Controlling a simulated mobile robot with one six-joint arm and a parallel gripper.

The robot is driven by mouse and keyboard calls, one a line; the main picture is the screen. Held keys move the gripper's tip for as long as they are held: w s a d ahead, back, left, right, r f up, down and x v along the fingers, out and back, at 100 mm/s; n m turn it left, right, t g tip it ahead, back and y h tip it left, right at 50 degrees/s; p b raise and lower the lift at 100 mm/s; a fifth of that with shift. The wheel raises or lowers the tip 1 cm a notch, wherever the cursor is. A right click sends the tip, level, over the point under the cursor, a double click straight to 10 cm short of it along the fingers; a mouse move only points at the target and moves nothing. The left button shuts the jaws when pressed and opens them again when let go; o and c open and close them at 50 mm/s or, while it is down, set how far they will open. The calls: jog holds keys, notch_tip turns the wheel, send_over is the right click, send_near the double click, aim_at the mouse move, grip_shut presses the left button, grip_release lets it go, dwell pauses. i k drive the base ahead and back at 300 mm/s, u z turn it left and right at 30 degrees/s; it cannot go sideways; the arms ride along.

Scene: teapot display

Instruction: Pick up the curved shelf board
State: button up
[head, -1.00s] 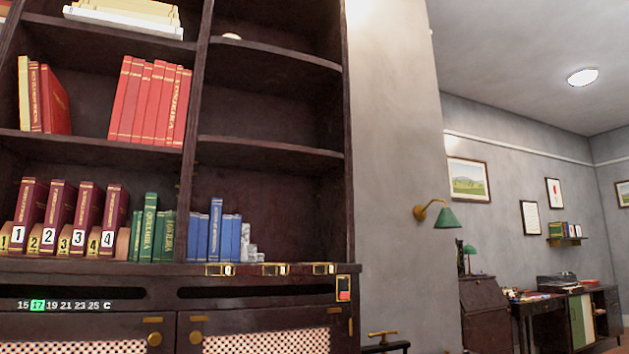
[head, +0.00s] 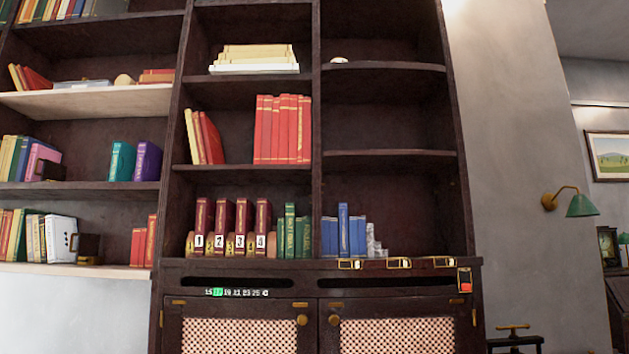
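Two dark shelf boards with bowed front edges span the right bay of the tall dark bookcase. The upper curved shelf board (head: 395,66) has a small pale object near its left end. The lower curved shelf board (head: 390,153) looks bare. Both sit level between the bay's side walls. I cannot tell which of them the task names. My gripper is not in view.
The bookcase (head: 318,210) holds red books (head: 282,130), numbered volumes (head: 228,228) and blue books (head: 343,232). Lattice doors (head: 245,335) are below. At left, a pale shelf (head: 90,102) carries several objects. A green lamp (head: 580,205) juts from the wall at right.

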aim_at(402, 161)
jog(key=u, duration=0.2)
jog(key=i, duration=1)
jog(key=u, duration=0.05)
